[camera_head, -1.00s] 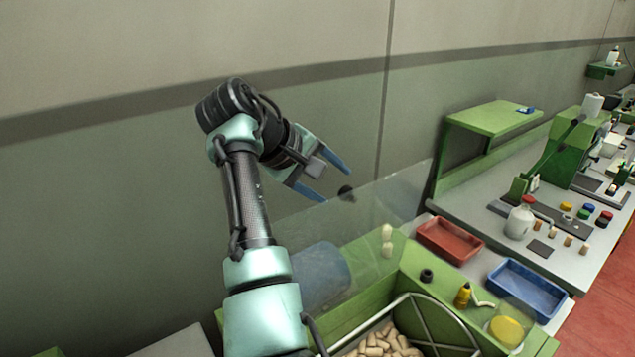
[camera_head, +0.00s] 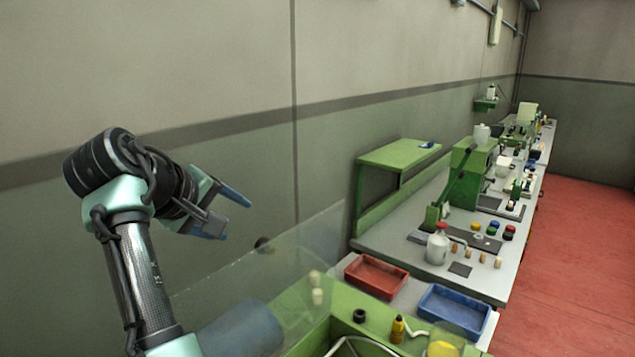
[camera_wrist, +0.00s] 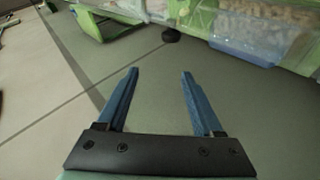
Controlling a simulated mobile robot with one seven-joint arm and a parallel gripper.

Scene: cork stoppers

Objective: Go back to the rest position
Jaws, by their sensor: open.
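My gripper (camera_head: 238,212) is raised at the left in the head view, in front of the wall and above the transparent panel. Its two blue fingers are spread apart, with nothing between them. The wrist view also shows my gripper (camera_wrist: 157,85) open and empty. Beyond its fingertips there is a grey-green surface with a dark round object (camera_wrist: 171,35).
A green-edged station (camera_head: 345,325) with a transparent guard (camera_head: 290,255) stands below and right of my gripper. A red tray (camera_head: 376,276) and a blue tray (camera_head: 453,312) lie right of it. A long workbench (camera_head: 400,236) runs back beside open red floor (camera_head: 560,260).

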